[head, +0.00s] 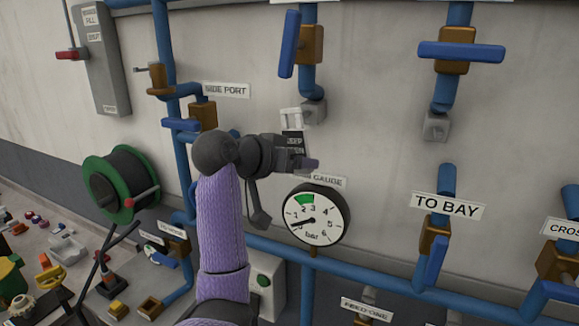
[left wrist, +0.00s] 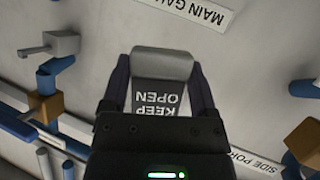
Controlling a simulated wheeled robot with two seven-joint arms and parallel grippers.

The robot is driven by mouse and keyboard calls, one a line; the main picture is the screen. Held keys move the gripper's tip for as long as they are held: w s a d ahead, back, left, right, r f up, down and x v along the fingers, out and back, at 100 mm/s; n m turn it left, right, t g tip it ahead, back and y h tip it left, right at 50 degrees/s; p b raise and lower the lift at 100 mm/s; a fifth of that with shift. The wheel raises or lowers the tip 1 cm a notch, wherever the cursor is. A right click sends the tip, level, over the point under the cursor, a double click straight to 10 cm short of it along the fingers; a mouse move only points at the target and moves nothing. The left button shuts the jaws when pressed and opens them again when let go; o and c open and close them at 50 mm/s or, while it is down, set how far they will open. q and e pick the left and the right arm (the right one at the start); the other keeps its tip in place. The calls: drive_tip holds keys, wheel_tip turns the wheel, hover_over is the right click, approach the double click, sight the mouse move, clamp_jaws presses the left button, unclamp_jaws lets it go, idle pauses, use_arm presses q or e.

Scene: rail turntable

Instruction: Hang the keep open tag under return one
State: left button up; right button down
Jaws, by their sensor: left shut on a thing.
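The keep open tag (head: 291,120) has a pale top and a dark lower part with white lettering. My left gripper (head: 305,150) is shut on it in front of the wall, above the gauge. In the left wrist view the tag (left wrist: 162,85) sits between the two dark fingers and its words KEEP OPEN read upside down. Part of the tag is hidden by the gripper body. I cannot read a return one label in either view. My right gripper is not in view.
A round gauge (head: 316,214) is just below the gripper. Blue pipes with brass valves and blue handles (head: 461,52) run along the wall. Labels include SIDE PORT (head: 226,90) and TO BAY (head: 447,205). A green hose reel (head: 121,184) and cluttered bench are left.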

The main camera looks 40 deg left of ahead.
use_arm(q)
drive_tip(key=shift+w+a+f, duration=0.1)
drive_tip(key=shift+w+a, duration=0.1)
drive_tip(key=shift+w, duration=0.5)
drive_tip(key=shift+w+a, duration=0.2)
drive_tip(key=shift+w, duration=0.45)
drive_tip(key=shift+w+a, duration=0.1)
drive_tip(key=shift+w, duration=0.2)
drive_tip(key=shift+c, duration=0.7)
drive_tip(key=shift+w+a, duration=0.25)
drive_tip(key=shift+w, duration=0.45)
drive_tip(key=shift+w+a+f+p, duration=0.2)
drive_tip(key=shift+w+f+p, duration=0.1)
drive_tip(key=shift+w+f, duration=0.25)
drive_tip(key=shift+w, duration=0.15)
drive_tip(key=shift+r, duration=0.1)
